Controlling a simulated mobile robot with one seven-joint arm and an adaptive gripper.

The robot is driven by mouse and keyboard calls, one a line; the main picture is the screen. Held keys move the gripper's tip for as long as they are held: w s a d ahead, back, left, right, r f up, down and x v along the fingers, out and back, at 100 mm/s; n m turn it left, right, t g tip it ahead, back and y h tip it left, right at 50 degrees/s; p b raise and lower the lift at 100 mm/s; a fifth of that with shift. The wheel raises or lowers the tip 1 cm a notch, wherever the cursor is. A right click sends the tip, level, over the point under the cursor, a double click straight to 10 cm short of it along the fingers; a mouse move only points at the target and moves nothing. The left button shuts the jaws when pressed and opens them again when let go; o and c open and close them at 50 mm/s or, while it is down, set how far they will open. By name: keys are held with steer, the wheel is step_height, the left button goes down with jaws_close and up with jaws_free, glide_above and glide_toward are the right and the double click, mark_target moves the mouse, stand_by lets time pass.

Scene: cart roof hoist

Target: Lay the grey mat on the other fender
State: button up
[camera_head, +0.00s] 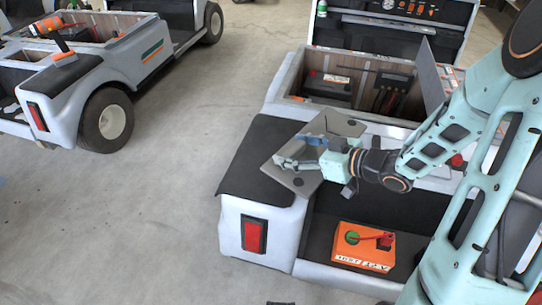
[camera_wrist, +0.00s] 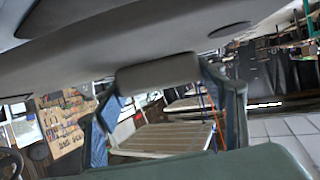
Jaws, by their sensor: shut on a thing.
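A thin grey mat (camera_head: 294,182) with small dark holes near its corners is in my gripper (camera_head: 304,143). It hangs tilted above the near-left corner of the right cart. In the wrist view the broad grey mat (camera_wrist: 110,45) fills the top, and a grey block on it lies at my gripper (camera_wrist: 165,90). The near-left fender (camera_head: 249,172) of the right cart has a dark top, partly covered by the mat. The left cart's near fender (camera_head: 70,75) also has a dark top. The right cart's other fender is largely hidden by my arm.
The right cart's open bay holds a black battery (camera_head: 328,86). A grey panel (camera_head: 432,78) stands upright at the bay's right side. An orange box (camera_head: 362,247) with a red lever sits on the cart's rear deck. Clear concrete floor (camera_head: 190,130) lies between the carts.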

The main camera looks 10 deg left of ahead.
steer(key=w+a+f+b, duration=0.1)
steer(key=a+f, duration=0.2)
steer(key=a, duration=0.1)
steer(key=w+a+f+b, duration=0.2)
steer(key=a+f, duration=0.1)
steer(key=a, duration=0.1)
steer(key=w+a+f+b, duration=0.1)
steer(key=a+f+b, duration=0.1)
steer(key=a+f, duration=0.1)
steer(key=shift+w+a, duration=0.2)
steer(key=shift+a, duration=0.45)
steer(key=shift+a+f, duration=0.2)
steer(key=shift+f, duration=0.1)
step_height(320, 180, down, 3)
steer(key=shift+w+f+b, duration=0.15)
steer(key=shift+b, duration=0.55)
steer(key=o, duration=1.6)
steer(key=p+v, duration=0.3)
steer(key=v, duration=0.9)
